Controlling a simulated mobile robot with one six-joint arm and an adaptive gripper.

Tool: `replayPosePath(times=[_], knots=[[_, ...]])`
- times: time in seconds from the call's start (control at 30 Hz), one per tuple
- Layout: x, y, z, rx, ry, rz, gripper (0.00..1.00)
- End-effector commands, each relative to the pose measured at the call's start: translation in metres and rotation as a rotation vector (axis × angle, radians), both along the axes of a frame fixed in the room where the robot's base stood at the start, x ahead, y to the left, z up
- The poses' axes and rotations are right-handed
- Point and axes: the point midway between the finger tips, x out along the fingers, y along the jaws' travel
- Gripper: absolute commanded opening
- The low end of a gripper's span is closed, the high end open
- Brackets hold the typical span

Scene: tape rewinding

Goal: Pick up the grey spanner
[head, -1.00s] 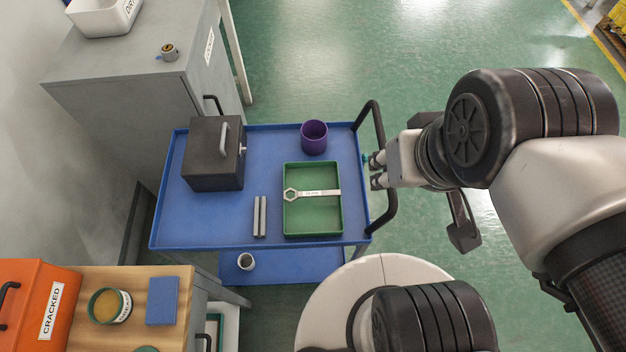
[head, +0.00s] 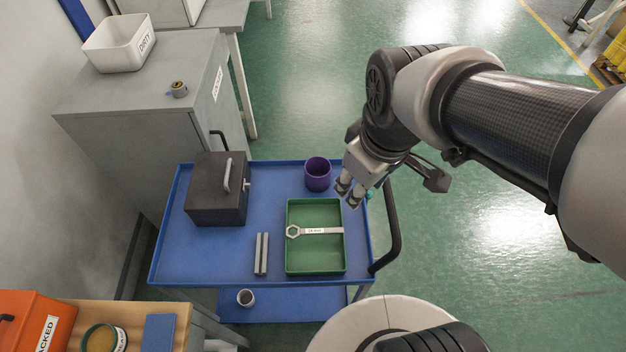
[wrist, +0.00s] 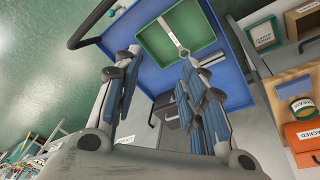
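The grey spanner (head: 317,232) lies in the green tray (head: 316,264) on the blue cart, its ring end to the left and a white label on its handle. In the wrist view the spanner (wrist: 173,36) shows in the tray (wrist: 208,38), beyond the fingertips. My gripper (head: 349,193) is above the cart's right side, beyond the tray's upper right corner and apart from the spanner. In the wrist view its fingers (wrist: 158,60) are spread apart with nothing between them.
A purple cup (head: 318,174) stands close left of my gripper. A dark box (head: 217,190) and grey bars (head: 261,254) are on the cart (head: 187,258). The cart's black handle (head: 391,230) rises on the right. A grey cabinet (head: 130,110) stands behind left.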

Motion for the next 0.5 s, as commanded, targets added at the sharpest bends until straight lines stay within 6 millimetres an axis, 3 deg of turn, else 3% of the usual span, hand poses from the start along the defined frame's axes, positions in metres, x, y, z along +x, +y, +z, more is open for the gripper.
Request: replayPosePath(times=[0.2, 0.4, 0.5], knots=[[0.046, 0.04, -0.067, -0.084, 0.121, 0.47, 0.38], [0.064, 0.066, -0.119, -0.118, 0.185, 0.772, 0.38], [0.068, 0.072, -0.132, -0.124, 0.198, 0.846, 0.38]])
